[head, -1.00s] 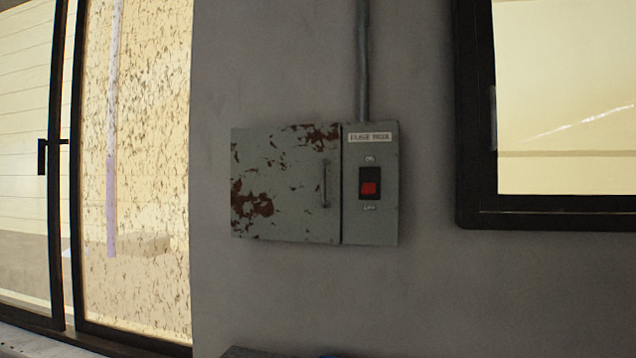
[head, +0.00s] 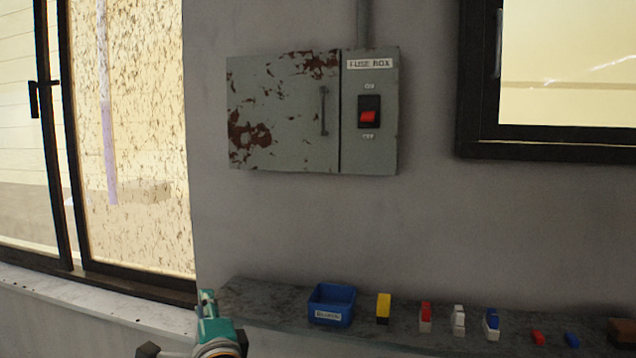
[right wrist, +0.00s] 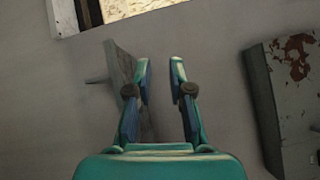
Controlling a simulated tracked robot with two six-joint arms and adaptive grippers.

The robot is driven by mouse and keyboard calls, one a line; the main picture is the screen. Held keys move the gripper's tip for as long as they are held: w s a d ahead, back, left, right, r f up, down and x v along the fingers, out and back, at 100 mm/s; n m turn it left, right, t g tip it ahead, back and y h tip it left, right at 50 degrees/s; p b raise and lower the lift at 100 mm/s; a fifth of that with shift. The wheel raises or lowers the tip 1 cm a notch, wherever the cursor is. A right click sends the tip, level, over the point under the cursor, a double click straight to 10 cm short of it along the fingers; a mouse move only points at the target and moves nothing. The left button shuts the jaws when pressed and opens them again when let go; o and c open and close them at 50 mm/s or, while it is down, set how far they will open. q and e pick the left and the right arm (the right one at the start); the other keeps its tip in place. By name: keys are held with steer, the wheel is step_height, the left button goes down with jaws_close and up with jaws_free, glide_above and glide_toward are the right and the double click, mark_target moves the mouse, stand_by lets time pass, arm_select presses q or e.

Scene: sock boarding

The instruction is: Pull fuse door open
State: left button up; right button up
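The fuse box door (head: 285,125) is grey with rust patches and is closed. Its vertical handle (head: 323,111) is near the door's right edge. Beside the door is a panel (head: 370,155) labelled FUSE BOX with a red switch (head: 368,116). My right gripper (head: 207,302) shows teal at the bottom of the head view, well below and left of the handle. In the right wrist view its fingers (right wrist: 160,72) are apart and empty, and the rusty fuse box (right wrist: 297,75) is at the right, away from them. My left gripper is not in view.
A dark shelf (head: 265,297) runs along the wall below the box. On it are a blue bin (head: 332,304), a yellow block (head: 383,307) and several small coloured pieces. Windows flank the wall. The wall between box and shelf is clear.

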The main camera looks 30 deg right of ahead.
steer(key=s+d+r+m+h, duration=0.1)
steer(key=s+r+m+h, duration=0.1)
steer(key=s+r+m, duration=0.3)
steer(key=d+r+m+t+h, duration=0.1)
steer(key=d+r+m+h, duration=0.1)
steer(key=r, duration=0.5)
steer(key=s+d+r+m+h, duration=0.1)
steer(key=s+r+m+h, duration=0.1)
steer(key=s+r+m, duration=0.3)
steer(key=m+g+h, duration=0.2)
steer(key=m+h, duration=0.3)
steer(key=m, duration=0.5)
glide_toward(321, 109)
steer(key=p+x, duration=0.7)
steer(key=x, duration=0.2)
steer(key=shift+w+d+r, duration=0.15)
steer(key=shift+r, duration=0.05)
steer(key=shift+w+d+r, duration=0.1)
steer(key=shift+w+d, duration=0.25)
steer(key=shift+w, duration=0.05)
jaws_close()
